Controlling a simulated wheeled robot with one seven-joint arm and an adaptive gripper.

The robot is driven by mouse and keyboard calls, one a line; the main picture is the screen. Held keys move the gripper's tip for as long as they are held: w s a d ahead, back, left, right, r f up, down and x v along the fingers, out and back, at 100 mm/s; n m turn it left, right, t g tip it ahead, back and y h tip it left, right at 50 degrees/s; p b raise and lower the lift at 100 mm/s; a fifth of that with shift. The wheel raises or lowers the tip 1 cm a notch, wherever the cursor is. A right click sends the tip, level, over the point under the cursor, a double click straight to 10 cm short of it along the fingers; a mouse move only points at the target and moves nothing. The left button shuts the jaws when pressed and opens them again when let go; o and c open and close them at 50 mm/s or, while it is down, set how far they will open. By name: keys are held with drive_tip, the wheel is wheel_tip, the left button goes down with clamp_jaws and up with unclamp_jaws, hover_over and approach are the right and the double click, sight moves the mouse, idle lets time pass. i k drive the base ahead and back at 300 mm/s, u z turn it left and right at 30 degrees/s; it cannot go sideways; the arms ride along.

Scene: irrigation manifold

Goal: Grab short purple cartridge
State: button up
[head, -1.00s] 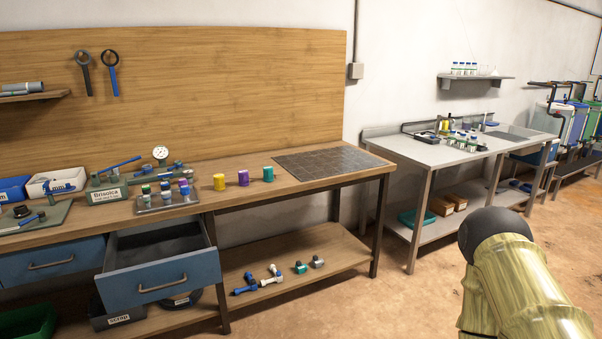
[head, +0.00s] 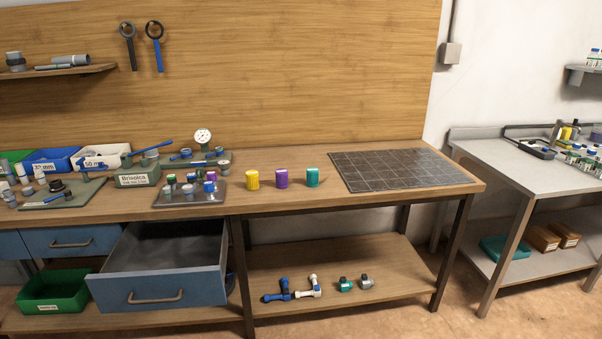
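A purple cartridge (head: 282,179) stands upright on the wooden workbench (head: 400,203) in the head view. It is between a yellow cartridge (head: 253,180) on its left and a teal cartridge (head: 313,177) on its right, with small gaps between them. The three look close in height. A metal tray (head: 214,198) to the left holds several small capped pieces; one or more may be purple, but they are too small to tell well. My gripper is not in view.
A dark gridded mat (head: 400,168) lies on the bench to the right. A blue drawer (head: 160,287) stands open below the bench front. Pipe fittings (head: 308,287) lie on the lower shelf. A green bin (head: 55,291) is at lower left. A grey table (head: 500,170) stands at right.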

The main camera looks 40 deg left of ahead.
sight(281, 174)
drive_tip(key=u, duration=0.35)
drive_tip(key=i, duration=0.85)
drive_tip(key=u, duration=0.65)
